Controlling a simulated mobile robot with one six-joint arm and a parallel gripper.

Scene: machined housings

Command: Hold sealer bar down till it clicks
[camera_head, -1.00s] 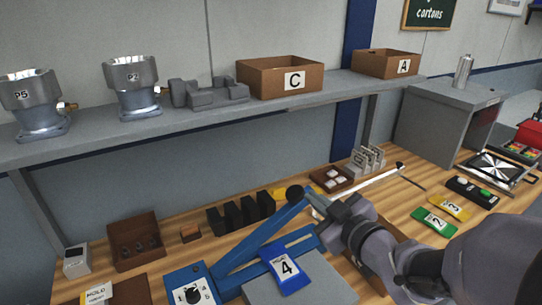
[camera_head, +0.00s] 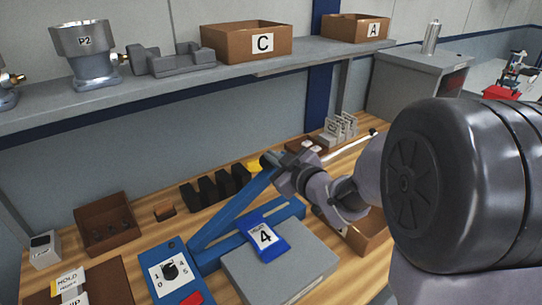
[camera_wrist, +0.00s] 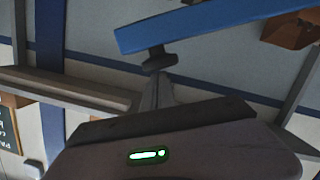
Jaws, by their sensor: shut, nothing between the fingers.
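The sealer's blue bar (camera_head: 232,208) is tilted up, its free end raised above the blue lower arm (camera_head: 245,235). In the wrist view, the bar (camera_wrist: 210,25) crosses the top, with a dark knob (camera_wrist: 160,60) on its end. My gripper (camera_head: 276,164) is shut and empty at the raised end of the bar. In the wrist view my fingertips (camera_wrist: 158,82) point at the knob; I cannot tell whether they touch it. A blue pouch (camera_head: 263,237) marked 4 lies on the sealer's grey platform (camera_head: 290,268), partly by the lower arm.
A blue control box (camera_head: 170,262) with a dial and red button stands left of the platform. Black blocks (camera_head: 215,187) stand behind the bar. A brown tray (camera_head: 88,214) is at left. The shelf (camera_head: 150,93) with cartons runs above. My arm hides the right bench.

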